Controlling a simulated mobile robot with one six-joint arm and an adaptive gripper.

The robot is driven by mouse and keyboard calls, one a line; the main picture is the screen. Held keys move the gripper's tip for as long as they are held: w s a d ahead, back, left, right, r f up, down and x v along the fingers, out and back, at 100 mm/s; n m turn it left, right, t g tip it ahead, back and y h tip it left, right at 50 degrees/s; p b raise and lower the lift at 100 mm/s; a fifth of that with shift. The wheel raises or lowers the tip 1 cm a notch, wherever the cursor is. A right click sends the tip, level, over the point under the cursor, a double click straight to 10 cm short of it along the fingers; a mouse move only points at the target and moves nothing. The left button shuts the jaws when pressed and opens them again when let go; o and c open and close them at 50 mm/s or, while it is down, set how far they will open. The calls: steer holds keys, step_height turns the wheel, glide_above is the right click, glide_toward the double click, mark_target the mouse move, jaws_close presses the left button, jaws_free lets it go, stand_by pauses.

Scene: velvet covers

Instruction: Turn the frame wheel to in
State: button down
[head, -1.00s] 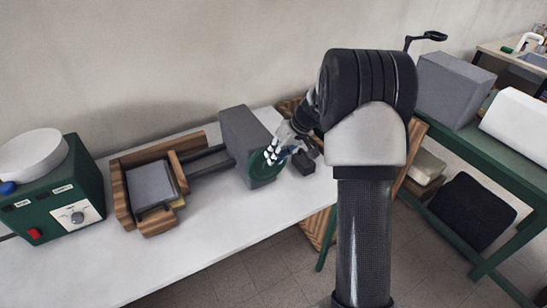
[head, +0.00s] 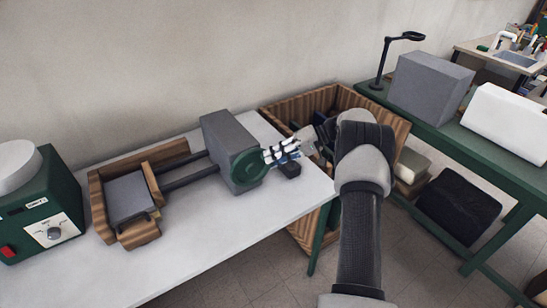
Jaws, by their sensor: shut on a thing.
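The frame wheel (head: 246,167) is a dark green disc on the right face of a grey block (head: 228,135) on the white table. Two dark rods run left from the block to a wooden frame (head: 100,205) with a grey panel (head: 128,195) inside it. My gripper (head: 268,155) is at the upper right of the wheel, coming in from the right, with its fingers at the rim. It is shut on the wheel, though the fingertips partly hide the contact.
A green machine (head: 45,205) with a dial, a red button and a white round top stands at left. A large wooden crate (head: 385,112) is behind my arm. A green bench (head: 455,130) with grey and white boxes is at right. The table front (head: 210,230) is clear.

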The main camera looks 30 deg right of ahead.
steer(key=shift+d+f+y, duration=0.25)
steer(key=shift+f+y, duration=0.05)
steer(key=shift+f, duration=0.05)
stand_by(0.3)
steer(key=c, duration=1.5)
jaws_free()
steer(key=v, duration=0.7)
steer(key=shift+s+d+r, duration=0.1)
steer(key=shift+s+d, duration=0.05)
steer(key=shift+d, duration=0.05)
steer(key=shift+a+r, duration=0.1)
